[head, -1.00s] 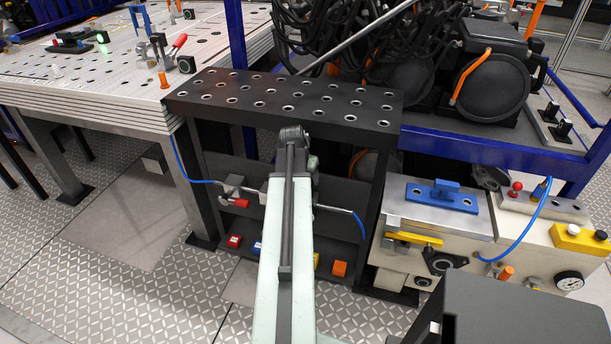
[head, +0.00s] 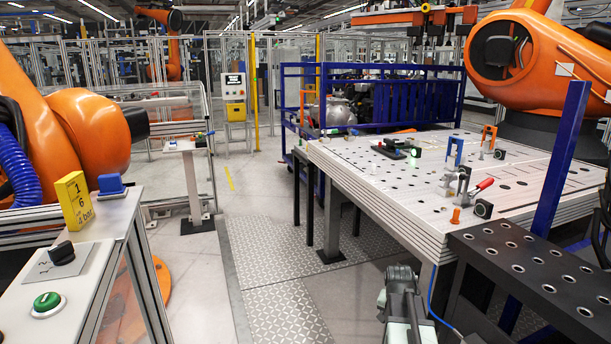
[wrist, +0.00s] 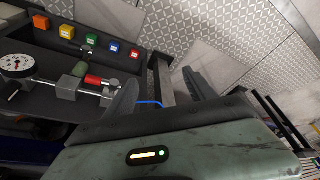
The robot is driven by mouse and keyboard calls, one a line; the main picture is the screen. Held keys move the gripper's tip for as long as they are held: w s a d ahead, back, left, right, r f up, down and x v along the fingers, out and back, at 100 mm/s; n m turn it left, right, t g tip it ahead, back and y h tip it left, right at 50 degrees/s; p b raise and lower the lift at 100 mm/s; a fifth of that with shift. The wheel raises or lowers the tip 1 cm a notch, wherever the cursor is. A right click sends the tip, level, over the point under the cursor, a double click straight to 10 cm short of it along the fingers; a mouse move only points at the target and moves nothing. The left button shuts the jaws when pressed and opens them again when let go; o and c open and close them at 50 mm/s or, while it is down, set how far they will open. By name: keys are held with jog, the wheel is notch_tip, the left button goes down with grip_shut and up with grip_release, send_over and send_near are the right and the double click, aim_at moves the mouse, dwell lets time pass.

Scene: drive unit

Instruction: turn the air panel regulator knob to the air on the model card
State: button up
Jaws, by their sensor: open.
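My gripper (wrist: 161,77) is open and empty in the wrist view, its two dark fingers apart in front of a dark post and floor. In the head view a yellow card (head: 75,200) stands on the left bench and reads 1, 6 and 4 bar. A black knob (head: 62,253) sits on a pale plate in front of it. A round gauge (wrist: 16,64) and a fitting with a red part (wrist: 100,80) show at left in the wrist view, beside my gripper. I cannot tell which knob is the air regulator's. The gauge's reading is too small.
A green button (head: 47,303) and a blue block (head: 111,184) are on the left bench. A perforated worktable (head: 400,190) and black perforated table (head: 530,270) stand at right. Several coloured blocks (wrist: 67,32) lie near the gauge. The floor between bench and worktable is clear.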

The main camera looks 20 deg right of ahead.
jog(key=w+a+r+n+y+p, duration=0.1)
jog(key=w+a+r+n+p, duration=0.15)
jog(key=a, duration=1.35)
jog(key=s+a+n+g, duration=0.1)
jog(key=s+a+n, duration=0.1)
jog(key=a, duration=0.3)
jog(key=s+a+n+y, duration=0.1)
jog(key=s+a+n, duration=0.1)
jog(key=a, duration=0.4)
jog(key=s+a+n+g+p, duration=0.1)
jog(key=s+a+n, duration=0.1)
jog(key=a, duration=0.3)
jog(key=shift+s+a+r+n+g+y, duration=0.2)
jog(key=shift+s+r+n+g+y, duration=0.15)
jog(key=shift+n, duration=0.2)
